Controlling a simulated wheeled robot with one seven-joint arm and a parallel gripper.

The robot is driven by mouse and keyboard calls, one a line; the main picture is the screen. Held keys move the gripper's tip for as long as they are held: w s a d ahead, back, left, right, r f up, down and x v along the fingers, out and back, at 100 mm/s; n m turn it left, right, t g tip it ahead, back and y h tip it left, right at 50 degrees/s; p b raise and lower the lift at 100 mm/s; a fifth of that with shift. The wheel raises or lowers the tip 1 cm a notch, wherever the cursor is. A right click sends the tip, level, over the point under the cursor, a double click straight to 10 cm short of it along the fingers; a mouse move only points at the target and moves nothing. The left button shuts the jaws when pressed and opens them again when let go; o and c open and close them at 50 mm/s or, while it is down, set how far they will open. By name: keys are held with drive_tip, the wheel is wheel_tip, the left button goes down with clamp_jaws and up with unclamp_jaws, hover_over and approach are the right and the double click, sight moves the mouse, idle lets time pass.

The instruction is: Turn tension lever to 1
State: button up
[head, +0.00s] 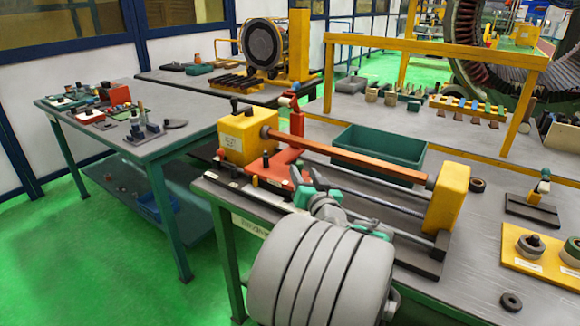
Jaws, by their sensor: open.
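The winding machine stands on the bench in the head view, with a yellow box (244,137) at its left end and a yellow block (447,199) at its right. An orange-brown bar (345,158) joins them. A red carriage (284,163) with a red upright (297,122) sits near the yellow box. Small dark knobs show on the box and carriage; I cannot tell which part is the tension lever or read its setting. My arm hides part of the front.
A green tray (379,146) lies behind the bar. A yellow board with round parts (530,245) and a dark ring (511,301) lie at right. A side table (140,135) with tools stands left. Green floor is free at the lower left.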

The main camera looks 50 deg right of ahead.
drive_tip(key=p+x, duration=0.1)
drive_tip(key=x, duration=0.6)
drive_tip(key=shift+w, duration=0.2)
drive_tip(key=shift+c, duration=0.4)
clamp_jaws()
